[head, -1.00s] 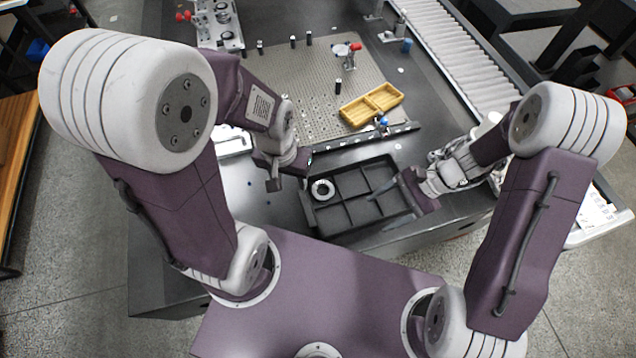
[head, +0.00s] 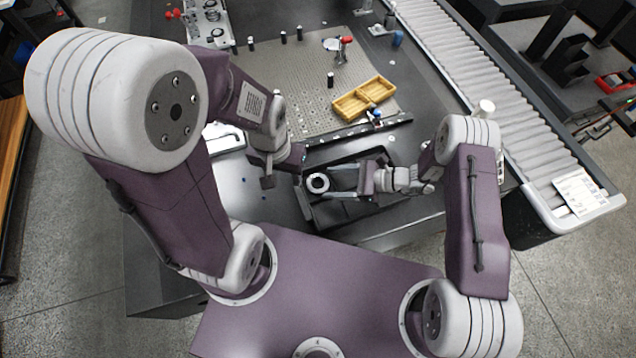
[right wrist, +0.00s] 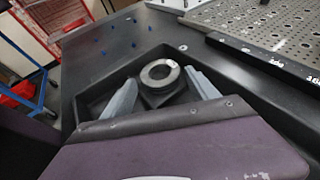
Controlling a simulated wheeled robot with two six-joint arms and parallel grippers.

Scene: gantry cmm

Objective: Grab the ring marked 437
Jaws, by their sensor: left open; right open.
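A grey metal ring (head: 309,187) lies in the left part of the black divided tray (head: 311,213). In the right wrist view the ring (right wrist: 146,77) rests on a dark block inside the tray; no number is legible on it. My right gripper (head: 334,181) is open and low over the tray, just right of the ring. Its two fingers (right wrist: 161,92) stand apart on either side of the ring's near side, with no clear contact. My left gripper (head: 283,169) is open and empty, left of the tray. My right arm hides much of the tray's compartments.
A yellow two-part wooden box (head: 347,107) stands on the perforated plate (head: 310,80) behind the tray. A dark rail (head: 350,132) runs along the plate's front edge. A roller conveyor (head: 470,70) is at the right. Several small black cylinders stand on the plate.

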